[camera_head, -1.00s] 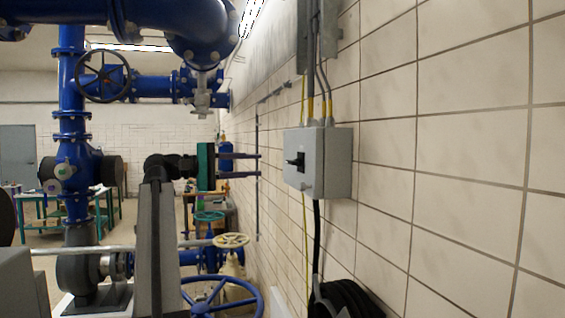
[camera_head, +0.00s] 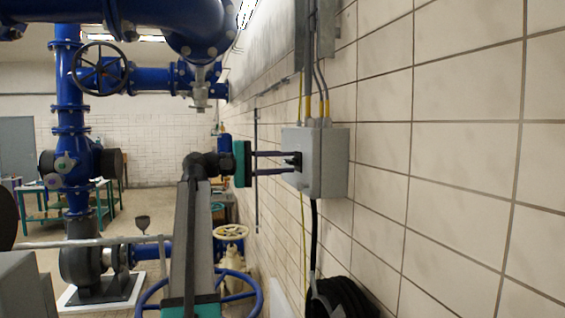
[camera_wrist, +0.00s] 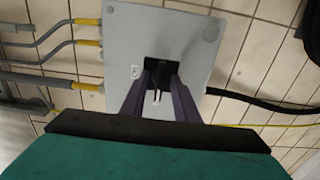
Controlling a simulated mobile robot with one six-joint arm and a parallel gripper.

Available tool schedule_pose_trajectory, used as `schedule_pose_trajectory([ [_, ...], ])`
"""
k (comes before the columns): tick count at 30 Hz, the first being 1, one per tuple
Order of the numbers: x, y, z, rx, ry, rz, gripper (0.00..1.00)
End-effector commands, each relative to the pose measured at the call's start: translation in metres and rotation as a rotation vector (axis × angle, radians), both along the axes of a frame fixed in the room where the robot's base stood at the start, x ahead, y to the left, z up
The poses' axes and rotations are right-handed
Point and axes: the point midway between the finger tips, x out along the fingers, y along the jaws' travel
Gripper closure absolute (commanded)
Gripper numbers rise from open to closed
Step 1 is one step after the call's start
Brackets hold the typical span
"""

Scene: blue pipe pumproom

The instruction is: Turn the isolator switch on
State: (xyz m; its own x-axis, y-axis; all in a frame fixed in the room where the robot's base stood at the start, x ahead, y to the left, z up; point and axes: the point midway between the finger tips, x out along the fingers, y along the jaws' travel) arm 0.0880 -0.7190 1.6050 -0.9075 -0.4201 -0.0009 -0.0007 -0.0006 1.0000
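The isolator switch is a grey box (camera_head: 327,163) on the tiled wall. Its black rotary handle (camera_wrist: 157,82) sits on a dark plate in the wrist view. In the head view the handle is mostly hidden by my fingertips. My gripper (camera_head: 294,162) points straight at the box face. In the wrist view my gripper (camera_wrist: 160,77) has its two dark fingers apart, one on each side of the handle. The fingers look open around it; I cannot tell whether they touch it.
Grey conduits with yellow ends (camera_head: 316,107) enter the box top, and a black cable (camera_head: 314,235) leaves below to a coiled black hose (camera_head: 347,297). Blue pipes (camera_head: 190,28) hang above left. A blue handwheel (camera_head: 250,292) stands low beneath my arm.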

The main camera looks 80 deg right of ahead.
Motion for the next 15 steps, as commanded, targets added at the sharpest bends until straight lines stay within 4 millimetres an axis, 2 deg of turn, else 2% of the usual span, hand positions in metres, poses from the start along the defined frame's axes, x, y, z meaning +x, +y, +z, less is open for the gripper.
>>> schedule_pose_trajectory([
  [4,0.001,0.000,0.000,0.000,0.000,0.001,0.74],
  [9,0.001,0.000,0.000,0.000,0.000,0.001,1.00],
  [10,0.001,0.000,0.000,0.000,0.000,0.001,1.00],
  [11,0.001,0.011,-0.002,-0.001,0.000,0.003,1.00],
  [15,0.000,0.002,0.000,-0.002,-0.002,-0.002,1.00],
])
